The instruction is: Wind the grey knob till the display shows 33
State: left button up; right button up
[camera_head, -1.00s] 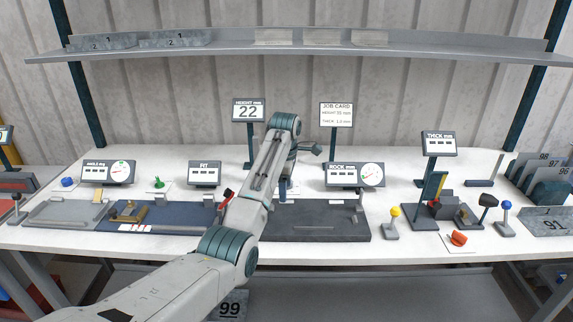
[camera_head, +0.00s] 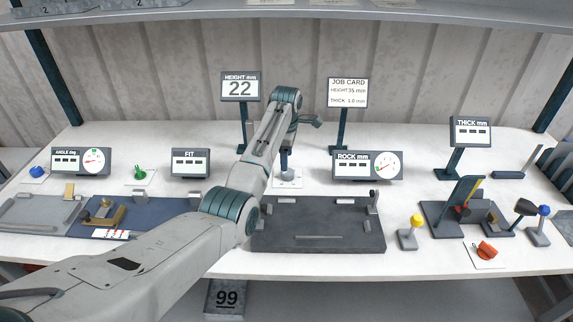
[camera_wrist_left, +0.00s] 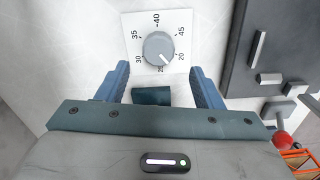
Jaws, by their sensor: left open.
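The grey knob (camera_wrist_left: 158,47) is round and sits on a white dial plate (camera_wrist_left: 181,22) with numbers from about 20 to 45 around it. My left gripper (camera_wrist_left: 162,78) is open, its two blue fingers apart on either side below the knob in the wrist view, with nothing between them. In the head view the left gripper (camera_head: 286,160) points down over the knob's plate (camera_head: 288,181), and the knob itself is mostly hidden. My right gripper is not in view.
A job card (camera_head: 348,92) stands behind; its height figure is too small to read surely. The dark rock plate (camera_head: 320,226) lies in front, with the rock gauge (camera_head: 367,166) behind it. A yellow-topped lever (camera_head: 416,221) stands to the right.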

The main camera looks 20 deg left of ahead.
aim_at(288, 174)
pick_arm(q)
notch_tip(288, 174, down, 4)
jog(key=shift+w+f+p, duration=0.15)
jog(key=shift+f+p, duration=0.05)
jog(key=shift+p, duration=0.15)
jog(key=shift+f, duration=0.6)
jog(key=c, duration=0.9)
jog(key=shift+c, duration=0.3)
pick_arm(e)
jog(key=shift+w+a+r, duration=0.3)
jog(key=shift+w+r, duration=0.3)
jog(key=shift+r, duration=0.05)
